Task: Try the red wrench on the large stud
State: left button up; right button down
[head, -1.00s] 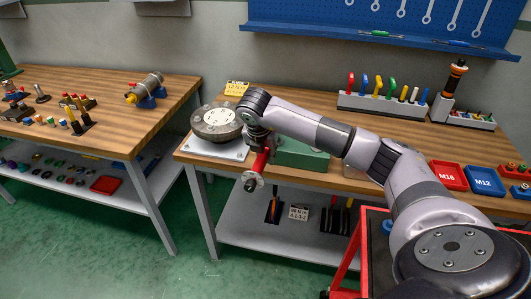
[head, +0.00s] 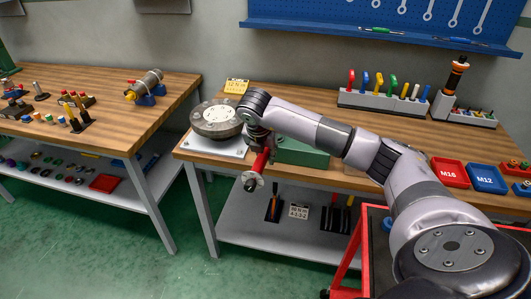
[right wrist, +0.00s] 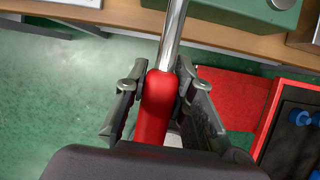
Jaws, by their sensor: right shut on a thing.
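My right gripper (head: 262,150) is shut on the red handle (head: 260,163) of the red wrench, in front of the near table edge. In the right wrist view, the red handle (right wrist: 157,105) sits between the two fingers and a bright metal shaft (right wrist: 173,35) runs out from it. A round grey flange (head: 215,118) with a pale top lies on a light plate just left of the gripper. I cannot make out which thing is the large stud. My left gripper is not in view.
A green block (head: 300,152) lies behind my forearm. A rack of coloured handles (head: 382,102), an M16 tray (head: 449,172) and an M12 tray (head: 484,179) stand to the right. A red cart (head: 349,249) is near my base. A second table (head: 110,88) stands left across a floor gap.

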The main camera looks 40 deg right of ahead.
jog(key=shift+f+b, duration=0.5)
dwell(0.3)
jog(key=shift+a+f+b, duration=0.1)
jog(key=shift+f+b, duration=0.15)
jog(key=shift+b, duration=0.05)
dwell(1.1)
jog(key=shift+w+a, duration=0.1)
jog(key=shift+w+a+m, duration=0.15)
jog(key=shift+m, duration=0.15)
jog(key=shift+w+a, duration=0.1)
jog(key=shift+w, duration=0.1)
dwell(0.4)
jog(key=shift+w+m, duration=0.1)
jog(key=shift+m, duration=0.2)
jog(key=shift+w, duration=0.1)
jog(key=shift+w+a+r+b, duration=0.1)
jog(key=shift+w+b, duration=0.05)
jog(key=shift+b, duration=0.15)
